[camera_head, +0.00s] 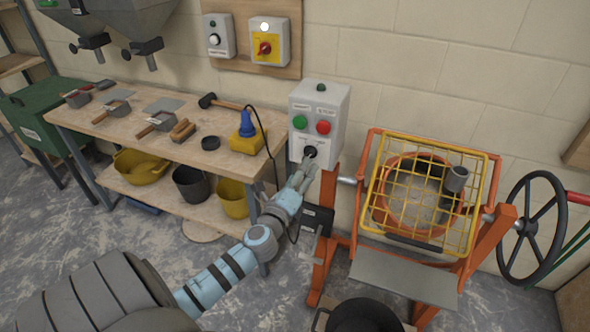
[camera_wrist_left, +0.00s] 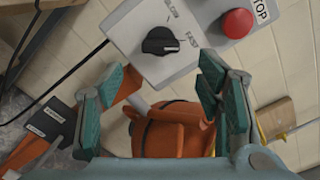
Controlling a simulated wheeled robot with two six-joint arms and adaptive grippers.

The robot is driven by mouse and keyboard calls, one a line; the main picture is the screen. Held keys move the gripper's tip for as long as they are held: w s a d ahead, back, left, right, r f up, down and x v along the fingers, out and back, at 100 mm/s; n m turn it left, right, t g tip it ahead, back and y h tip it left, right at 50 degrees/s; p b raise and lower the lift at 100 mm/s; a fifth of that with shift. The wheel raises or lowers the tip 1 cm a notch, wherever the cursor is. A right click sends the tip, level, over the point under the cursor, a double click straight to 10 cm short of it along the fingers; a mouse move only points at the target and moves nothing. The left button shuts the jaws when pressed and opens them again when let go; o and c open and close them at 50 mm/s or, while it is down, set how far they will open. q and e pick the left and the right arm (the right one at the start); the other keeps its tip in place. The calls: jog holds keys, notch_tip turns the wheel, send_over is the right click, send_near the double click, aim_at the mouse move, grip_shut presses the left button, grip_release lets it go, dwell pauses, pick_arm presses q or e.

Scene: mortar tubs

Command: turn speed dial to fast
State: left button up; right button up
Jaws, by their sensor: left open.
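The speed dial (camera_wrist_left: 160,41) is a black knob on the light grey control box (camera_head: 318,108). In the left wrist view the SLOW label sits above it and the FAST label to its right. A white mark shows on the knob's right side, facing roughly the FAST label. In the head view the dial (camera_head: 310,152) is low on the box front. My left gripper (camera_head: 304,174) is just below it. In the left wrist view its two teal-padded fingers (camera_wrist_left: 158,88) are spread wide, apart from the dial, with nothing between them. My right gripper is not in view.
The box also carries a green button (camera_head: 299,122) and a red button (camera_head: 323,127). An orange mixer with a yellow grid guard (camera_head: 425,190) stands to the right. A workbench (camera_head: 140,112) with trowels is left. A black cable hangs beside the box.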

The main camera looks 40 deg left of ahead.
pick_arm(q)
jog(key=v, duration=0.5)
jog(key=shift+s+d, duration=0.1)
jog(key=shift+s, duration=0.15)
jog(key=s+f+n+g+h, duration=0.1)
jog(key=s+f+n+g, duration=0.3)
jog(key=f, duration=0.7)
jog(key=s+f+n+g+h, duration=0.15)
jog(key=s+f+n, duration=0.4)
jog(key=f, duration=0.55)
jog(key=s+f+n+g, duration=0.4)
jog(key=s+f+n, duration=0.1)
jog(key=f, duration=0.6)
jog(key=s+d+f+n+g+h, duration=0.1)
jog(key=s+d+f+n+g, duration=0.2)
jog(key=s, duration=0.9)
jog(key=s+d+f+n+g+h, duration=0.1)
jog(key=s+d+f+n+g, duration=0.2)
jog(key=s+d+f, duration=0.5)
jog(key=s+f, duration=0.3)
jog(key=s, duration=0.1)
jog(key=shift+s+n, duration=0.35)
jog(key=shift+s, duration=0.05)
